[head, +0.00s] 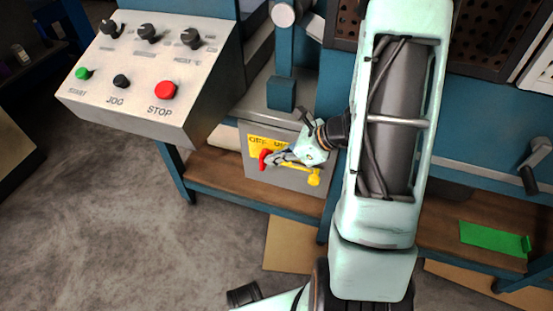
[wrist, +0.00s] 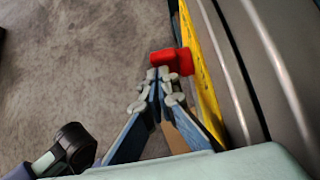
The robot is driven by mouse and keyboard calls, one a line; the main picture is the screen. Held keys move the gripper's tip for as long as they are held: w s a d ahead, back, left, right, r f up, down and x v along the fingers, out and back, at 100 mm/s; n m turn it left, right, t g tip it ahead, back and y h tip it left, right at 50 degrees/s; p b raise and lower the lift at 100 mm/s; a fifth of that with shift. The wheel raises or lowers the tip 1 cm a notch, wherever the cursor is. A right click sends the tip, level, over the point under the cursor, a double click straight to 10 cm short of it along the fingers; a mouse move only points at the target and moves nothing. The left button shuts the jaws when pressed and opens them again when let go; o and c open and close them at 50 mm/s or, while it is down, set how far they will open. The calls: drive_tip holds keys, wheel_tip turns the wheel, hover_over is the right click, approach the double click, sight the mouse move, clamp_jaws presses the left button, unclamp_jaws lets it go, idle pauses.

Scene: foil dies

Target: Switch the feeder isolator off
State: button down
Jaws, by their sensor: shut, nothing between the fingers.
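The feeder isolator is a grey box (head: 285,174) with a yellow plate (head: 258,143) and a red handle (head: 264,159), low on the bench under the control panel. In the wrist view the red handle (wrist: 183,61) stands out from the yellow plate (wrist: 203,85), just past my fingertips. My gripper (head: 275,158) is shut and empty, its tips at or very close to the red handle; I cannot tell whether they touch. In the wrist view the shut fingertips (wrist: 158,76) point at the handle. My gripper and wrist hide part of the plate and its lettering.
A sloped control panel (head: 140,105) with several knobs and buttons, including red STOP (head: 165,90), overhangs up left. A yellow part (head: 314,177) sits at the box's right. A wooden shelf (head: 225,172) runs below. The grey floor (head: 110,230) at left is clear.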

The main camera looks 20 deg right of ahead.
sight(260, 156)
drive_tip(key=shift+a+r+p, duration=0.1)
drive_tip(key=shift+r+p, duration=0.15)
drive_tip(key=shift+p, duration=0.35)
drive_tip(key=shift+w+a+r+g+h+p, duration=0.2)
drive_tip(key=shift+g+h+p, duration=0.4)
drive_tip(key=shift+p, duration=0.9)
drive_tip(key=h+p, duration=0.1)
drive_tip(key=p, duration=0.2)
drive_tip(key=a+r+g+h+p, duration=0.1)
drive_tip(key=p, duration=0.2)
drive_tip(key=shift+w, duration=0.25)
drive_tip(key=h+p, duration=0.1)
drive_tip(key=p, duration=0.1)
drive_tip(key=g+p, duration=0.1)
drive_tip(key=p, duration=0.1)
drive_tip(key=shift+w+a+h+p, duration=0.3)
drive_tip(key=shift+h+p, duration=0.1)
drive_tip(key=shift+w+a+p, duration=0.35)
drive_tip(key=shift+a+p, duration=0.1)
drive_tip(key=shift+p, duration=0.6)
drive_tip(key=shift+w+a+f, duration=0.45)
drive_tip(key=shift+w+a, duration=0.1)
drive_tip(key=shift+a, duration=0.2)
drive_tip(key=shift+w+a+f, duration=0.45)
drive_tip(key=shift+w+a, duration=0.1)
drive_tip(key=shift+a, duration=0.2)
drive_tip(key=shift+a+f, duration=0.1)
